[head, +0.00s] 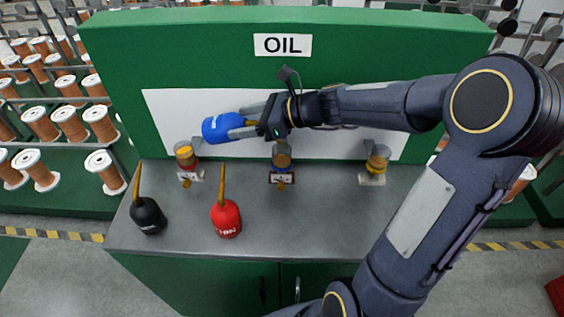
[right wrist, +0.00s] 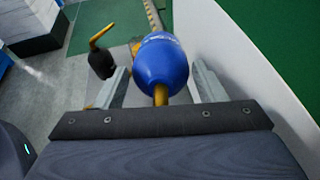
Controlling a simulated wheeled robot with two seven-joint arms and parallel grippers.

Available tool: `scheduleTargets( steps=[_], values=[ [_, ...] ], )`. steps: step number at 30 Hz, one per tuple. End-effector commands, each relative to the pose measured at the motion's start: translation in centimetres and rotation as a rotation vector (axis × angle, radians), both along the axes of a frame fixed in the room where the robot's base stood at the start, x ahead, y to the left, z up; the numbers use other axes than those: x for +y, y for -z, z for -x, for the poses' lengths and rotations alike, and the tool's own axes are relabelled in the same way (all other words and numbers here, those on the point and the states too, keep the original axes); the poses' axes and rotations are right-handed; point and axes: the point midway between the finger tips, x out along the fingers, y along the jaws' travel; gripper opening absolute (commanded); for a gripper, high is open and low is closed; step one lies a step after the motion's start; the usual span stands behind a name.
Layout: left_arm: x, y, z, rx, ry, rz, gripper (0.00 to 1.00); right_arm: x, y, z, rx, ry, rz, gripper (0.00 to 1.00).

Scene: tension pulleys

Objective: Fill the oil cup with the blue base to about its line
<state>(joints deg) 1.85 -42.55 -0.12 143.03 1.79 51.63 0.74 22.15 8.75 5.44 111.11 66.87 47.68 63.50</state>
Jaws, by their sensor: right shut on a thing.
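The blue oil can (head: 218,128) is held tipped on its side by my right gripper (head: 246,127), in front of the white panel. In the right wrist view the blue can (right wrist: 161,62) sits between the two fingers (right wrist: 161,84), its yellow spout pointing back toward the palm. In the head view the spout is hidden by the gripper. The oil cup with the blue base (head: 282,158) is the middle one, below and beside my right wrist, with its top close under it. Its line and oil level are too small to tell. My left gripper is out of view.
A cup with a red base (head: 185,156) is at left and one with a yellow base (head: 376,160) at right.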

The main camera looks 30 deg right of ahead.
Motion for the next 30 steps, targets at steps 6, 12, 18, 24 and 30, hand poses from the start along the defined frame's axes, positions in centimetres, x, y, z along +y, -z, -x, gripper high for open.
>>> scheduleTargets(
  steps=[6, 12, 18, 24, 30],
  values=[
    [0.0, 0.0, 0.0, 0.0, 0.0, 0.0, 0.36, 0.0, -0.1, 0.0, -0.002, 0.0, -0.001, 0.12],
    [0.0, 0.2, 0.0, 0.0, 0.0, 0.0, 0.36, 0.0, -0.1, 0.0, -0.006, 0.001, -0.004, 0.12],
    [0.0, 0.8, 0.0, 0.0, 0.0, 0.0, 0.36, -0.1, -0.2, 0.1, -0.02, 0.001, -0.021, 0.12],
    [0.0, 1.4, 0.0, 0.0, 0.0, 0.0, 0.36, -0.2, -0.4, 0.2, -0.037, 0.001, -0.04, 0.12],
    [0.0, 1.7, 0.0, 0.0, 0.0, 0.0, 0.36, -0.3, -0.6, 0.3, -0.049, -0.001, -0.053, 0.12]
  ],
)
